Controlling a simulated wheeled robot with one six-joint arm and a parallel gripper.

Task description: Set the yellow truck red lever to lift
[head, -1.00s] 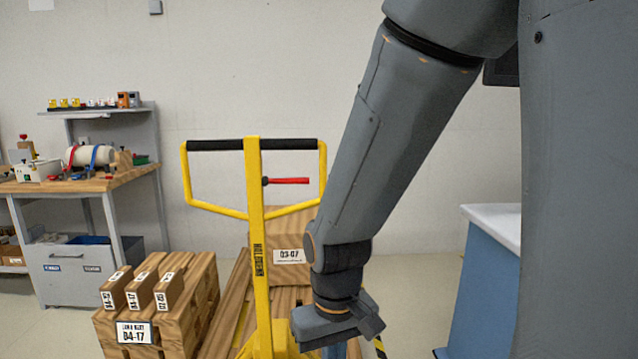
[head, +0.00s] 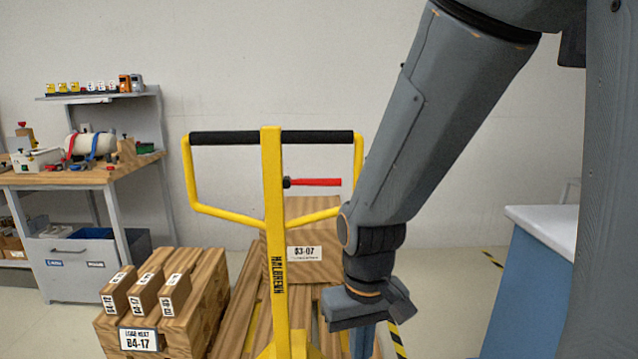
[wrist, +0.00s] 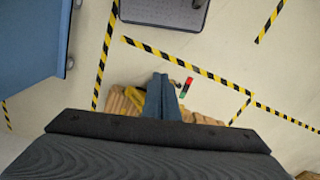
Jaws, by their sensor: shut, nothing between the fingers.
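The yellow truck (head: 273,230) stands upright ahead, with a black grip bar across the top of its looped handle. Its red lever (head: 318,182) sticks out level to the right from a black pivot beside the mast, inside the handle loop. My gripper (head: 362,342) points down to the right of the mast, lower than the lever and apart from it in the picture. In the wrist view, its blue fingers (wrist: 161,98) are together and empty. Some yellow of the truck (wrist: 136,96) shows left of them there. A small red and green piece shows to their right; I cannot tell what it is.
Wooden blocks on a pallet, with a B4-17 sign (head: 138,339), stand left of the truck. A wooden box labelled B3-07 (head: 312,265) is behind the mast. A blue cabinet (head: 530,290) stands at the right, a workbench (head: 85,178) at the far left. Striped floor tape shows between.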

